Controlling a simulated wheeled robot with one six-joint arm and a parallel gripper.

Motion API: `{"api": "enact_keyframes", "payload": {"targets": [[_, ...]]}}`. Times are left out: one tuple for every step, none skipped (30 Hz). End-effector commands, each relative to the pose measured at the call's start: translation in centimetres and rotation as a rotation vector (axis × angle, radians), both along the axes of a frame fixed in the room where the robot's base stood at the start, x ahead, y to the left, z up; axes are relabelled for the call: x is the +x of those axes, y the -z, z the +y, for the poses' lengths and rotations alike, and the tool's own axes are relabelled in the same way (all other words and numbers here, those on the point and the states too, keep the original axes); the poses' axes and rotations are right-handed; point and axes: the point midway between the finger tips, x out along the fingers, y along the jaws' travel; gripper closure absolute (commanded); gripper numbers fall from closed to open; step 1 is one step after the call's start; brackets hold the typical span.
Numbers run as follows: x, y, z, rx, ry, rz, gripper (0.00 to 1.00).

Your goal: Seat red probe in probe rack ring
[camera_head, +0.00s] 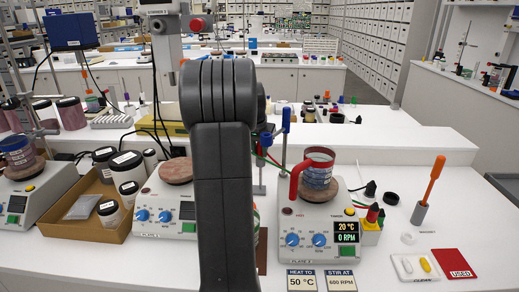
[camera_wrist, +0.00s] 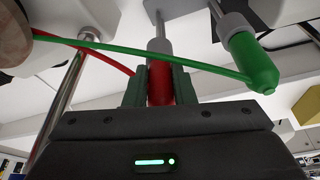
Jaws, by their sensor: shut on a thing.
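In the wrist view my gripper (camera_wrist: 158,85) is shut on the red probe (camera_wrist: 160,84), whose red body sits between the two dark green fingers. The probe's grey collar and metal stem extend past the fingertips toward the top of the picture. A green probe (camera_wrist: 250,62) with a grey collar is just to the right, apart from my fingers. Its green cable (camera_wrist: 120,48) crosses in front of the red probe's collar; a red cable (camera_wrist: 103,56) runs in from the left. I cannot make out the rack ring clearly. In the head view my arm hides the gripper and red probe.
A hotplate (camera_head: 318,228) carrying a beaker with a red handle (camera_head: 297,180) stands right of my arm; another hotplate (camera_head: 158,213) is left. A cardboard tray (camera_head: 62,222) holds jars. A blue-topped stand (camera_head: 286,122) rises behind. An orange-handled tool (camera_head: 433,178) stands at right.

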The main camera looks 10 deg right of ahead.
Motion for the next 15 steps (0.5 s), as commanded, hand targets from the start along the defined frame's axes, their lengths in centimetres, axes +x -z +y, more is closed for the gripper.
{"api": "enact_keyframes", "payload": {"targets": [[0.00, 0.04, 0.00, 0.000, 0.000, 0.000, 0.73], [0.00, 0.01, 0.00, 0.000, 0.000, 0.000, 0.67], [0.00, 0.01, 0.00, 0.000, 0.000, 0.000, 0.59], [0.00, 0.01, 0.00, 0.000, 0.000, 0.000, 0.53], [0.00, 0.01, 0.00, 0.000, 0.000, 0.000, 0.52], [-0.01, 0.01, 0.00, 0.000, 0.000, 0.000, 0.52], [-0.01, 0.01, 0.00, 0.000, 0.000, 0.000, 0.52], [-0.01, 0.01, 0.00, 0.000, 0.000, 0.000, 0.52], [-0.01, 0.01, 0.00, 0.000, 0.000, 0.000, 0.52], [-0.01, 0.01, 0.00, 0.000, 0.000, 0.000, 0.52], [-0.02, 0.02, 0.00, 0.000, 0.000, 0.001, 0.52], [-0.02, 0.01, 0.01, 0.000, 0.000, 0.001, 0.52], [-0.02, -0.04, 0.01, 0.000, 0.000, 0.000, 0.52], [-0.05, -0.15, 0.03, 0.000, 0.000, 0.000, 0.52], [-0.10, -0.37, 0.06, 0.000, 0.000, 0.000, 0.52]]}}
